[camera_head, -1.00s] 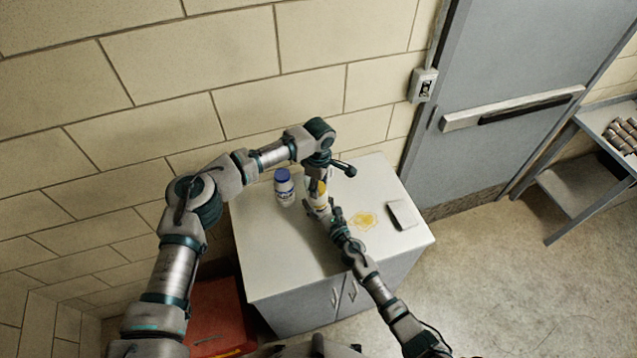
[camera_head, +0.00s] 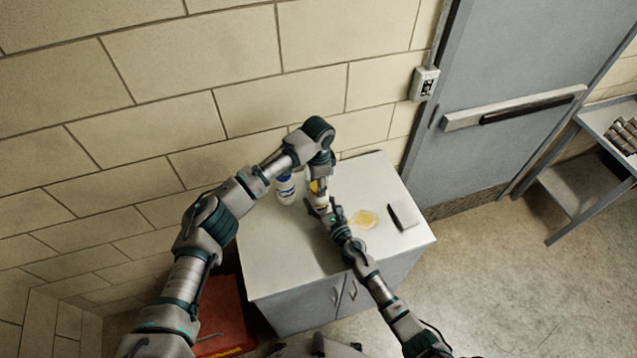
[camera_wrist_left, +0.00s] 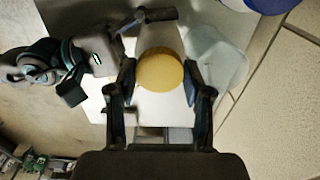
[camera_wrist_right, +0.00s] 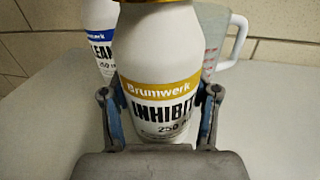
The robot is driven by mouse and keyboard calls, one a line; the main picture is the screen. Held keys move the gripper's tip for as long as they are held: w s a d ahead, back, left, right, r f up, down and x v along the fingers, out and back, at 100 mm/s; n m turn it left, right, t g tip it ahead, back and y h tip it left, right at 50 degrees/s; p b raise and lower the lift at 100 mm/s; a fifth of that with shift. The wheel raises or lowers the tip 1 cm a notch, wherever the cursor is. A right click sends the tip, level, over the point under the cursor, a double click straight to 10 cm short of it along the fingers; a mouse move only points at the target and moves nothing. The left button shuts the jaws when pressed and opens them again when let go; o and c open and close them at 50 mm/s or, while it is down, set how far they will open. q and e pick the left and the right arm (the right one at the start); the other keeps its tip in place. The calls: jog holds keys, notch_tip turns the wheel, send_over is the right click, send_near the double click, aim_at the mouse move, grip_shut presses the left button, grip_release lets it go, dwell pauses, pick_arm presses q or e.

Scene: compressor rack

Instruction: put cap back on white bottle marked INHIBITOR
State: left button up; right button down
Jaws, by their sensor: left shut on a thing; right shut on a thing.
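The white INHIBITOR bottle (camera_wrist_right: 160,85) with a yellow band stands upright on the cabinet top. My right gripper (camera_wrist_right: 160,115) is shut around its body; it also shows in the head view (camera_head: 320,208). My left gripper (camera_wrist_left: 160,90) points down above the bottle and is shut on the round yellow cap (camera_wrist_left: 160,72). In the head view the left gripper (camera_head: 317,185) is just above the right one. The cap covers the bottle's mouth in the left wrist view, and the right wrist view cuts off the bottle's top. I cannot tell whether cap and neck touch.
A white bottle with a blue cap (camera_head: 285,187) stands close to the left, partly behind my left arm. A clear jug (camera_wrist_right: 230,38) stands behind the INHIBITOR bottle. A yellow puddle (camera_head: 363,219) and a flat pad (camera_head: 404,217) lie to the right. The cabinet front (camera_head: 285,265) is clear.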

pick_arm(q)
jog(key=m, duration=0.7)
jog(key=shift+w+a+m, duration=0.1)
jog(key=shift+w+m, duration=0.15)
jog(key=shift+m, duration=0.15)
pick_arm(e)
jog(key=shift+f, duration=0.1)
pick_arm(q)
jog(key=m, duration=0.7)
jog(key=shift+m, duration=0.4)
jog(key=m, duration=0.4)
jog(key=shift+d+m, duration=0.25)
jog(key=shift+m, duration=0.15)
jog(key=m, duration=0.5)
jog(key=shift+d+m, duration=0.1)
jog(key=shift+m, duration=0.2)
jog(key=o, duration=0.7)
jog(key=shift+s, duration=0.1)
jog(key=shift+r, duration=0.1)
